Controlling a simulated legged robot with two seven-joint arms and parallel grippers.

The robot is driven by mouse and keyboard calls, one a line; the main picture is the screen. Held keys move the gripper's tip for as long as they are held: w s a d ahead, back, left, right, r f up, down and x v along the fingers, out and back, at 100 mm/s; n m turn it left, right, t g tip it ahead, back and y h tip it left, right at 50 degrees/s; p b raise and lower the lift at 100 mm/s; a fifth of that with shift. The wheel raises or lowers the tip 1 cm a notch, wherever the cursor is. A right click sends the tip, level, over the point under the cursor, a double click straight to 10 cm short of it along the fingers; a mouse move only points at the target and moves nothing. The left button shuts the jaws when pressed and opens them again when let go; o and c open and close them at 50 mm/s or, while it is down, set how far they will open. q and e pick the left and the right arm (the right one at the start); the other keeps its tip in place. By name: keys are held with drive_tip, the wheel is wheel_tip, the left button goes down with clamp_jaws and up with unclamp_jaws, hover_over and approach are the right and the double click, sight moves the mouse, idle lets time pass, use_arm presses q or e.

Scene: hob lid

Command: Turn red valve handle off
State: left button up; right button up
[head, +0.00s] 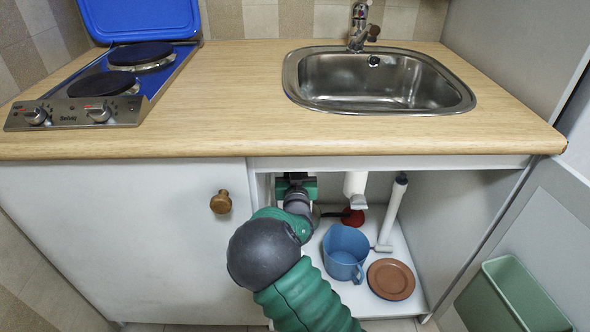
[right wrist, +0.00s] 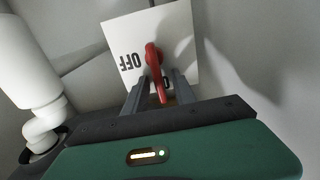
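The red valve handle (right wrist: 155,68) shows in the right wrist view, mounted on a white plate (right wrist: 176,32) on the cabinet wall. The plate bears the word OFF, seen upside down, and another label partly hidden behind the handle and a finger. The handle's free end points down the picture. My right gripper (right wrist: 159,90) is open, with its two grey fingers on either side of the handle's free end and gaps visible. In the head view my right arm reaches into the cabinet under the sink, and its fingers are hidden. My left gripper is not in view.
A blue mug (head: 345,252) and brown plate (head: 391,279) stand on the white cabinet floor, close right of my arm. A red object (head: 352,217) lies behind the mug. The left cabinet door (head: 130,240) is shut; the hob lid (head: 140,20) is up.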

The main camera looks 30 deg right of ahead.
drive_tip(key=shift+w, duration=0.1)
clamp_jaws()
drive_tip(key=shift+d, duration=0.15)
idle(0.4)
drive_tip(key=shift+s+d+f+m+b, duration=0.5)
drive_tip(key=shift+m+b, duration=0.8)
drive_tip(key=shift+m, duration=1.7)
drive_tip(key=shift+s+d+f+m+b, duration=0.2)
drive_tip(key=shift+d+f+m+b, duration=0.6)
drive_tip(key=shift+m, duration=2.2)
drive_tip(key=shift+s+d+f+m+b, duration=0.3)
drive_tip(key=shift+f+m+b, duration=0.4)
drive_tip(key=shift+m+b, duration=1.7)
drive_tip(key=shift+a+m+p, duration=0.1)
drive_tip(key=shift+m+p, duration=0.5)
drive_tip(key=shift+m, duration=0.1)
